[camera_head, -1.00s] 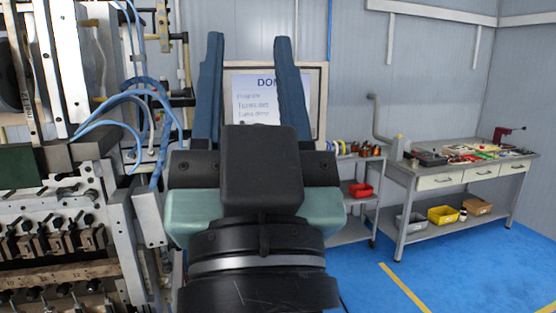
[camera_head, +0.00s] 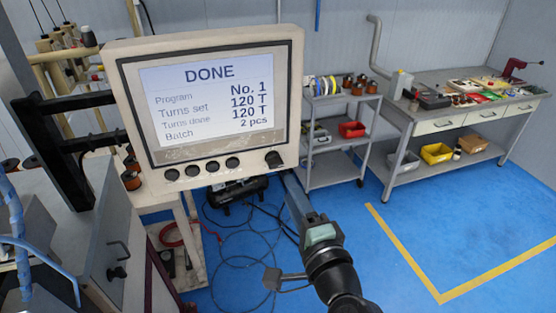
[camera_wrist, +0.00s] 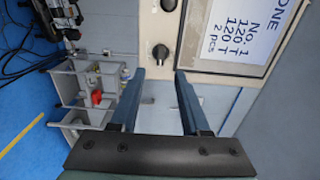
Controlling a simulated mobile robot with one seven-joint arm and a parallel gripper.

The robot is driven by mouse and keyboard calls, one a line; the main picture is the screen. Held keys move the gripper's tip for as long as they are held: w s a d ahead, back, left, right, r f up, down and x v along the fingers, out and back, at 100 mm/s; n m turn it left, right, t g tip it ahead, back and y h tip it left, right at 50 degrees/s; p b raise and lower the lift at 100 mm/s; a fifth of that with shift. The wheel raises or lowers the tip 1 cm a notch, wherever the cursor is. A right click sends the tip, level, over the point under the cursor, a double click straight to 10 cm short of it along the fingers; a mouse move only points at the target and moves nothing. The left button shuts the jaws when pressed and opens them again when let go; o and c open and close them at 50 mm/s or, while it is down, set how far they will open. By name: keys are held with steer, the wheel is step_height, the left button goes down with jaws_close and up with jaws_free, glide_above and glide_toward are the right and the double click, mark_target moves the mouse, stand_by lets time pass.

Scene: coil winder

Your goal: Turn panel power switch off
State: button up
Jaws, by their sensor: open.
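The control panel (camera_head: 290,100) stands close at upper left in the head view, its screen (camera_head: 212,105) reading DONE. The black rotary power switch (camera_head: 274,159) sits at the panel's lower right corner, beside a row of black buttons (camera_head: 212,166). In the wrist view the switch (camera_wrist: 160,52) lies just beyond and between my fingertips. My gripper (camera_wrist: 160,74) is open and empty there, with a finger on each side of the switch's line. The head view shows my gripper (camera_head: 290,182) just below the switch, one finger mostly covering the other. I see no contact.
A grey shelf cart (camera_head: 340,145) with spools and a red bin (camera_head: 352,129) stands behind. A workbench (camera_head: 450,115) with trays is at right. Cables (camera_head: 240,250) and a compressor (camera_head: 235,190) lie on the blue floor below the panel. The floor at right is clear.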

mark_target(277, 166)
steer(key=p+x, duration=0.2)
steer(key=x, duration=0.6)
steer(key=shift+w+a, duration=0.15)
steer(key=shift+w, duration=0.05)
jaws_close()
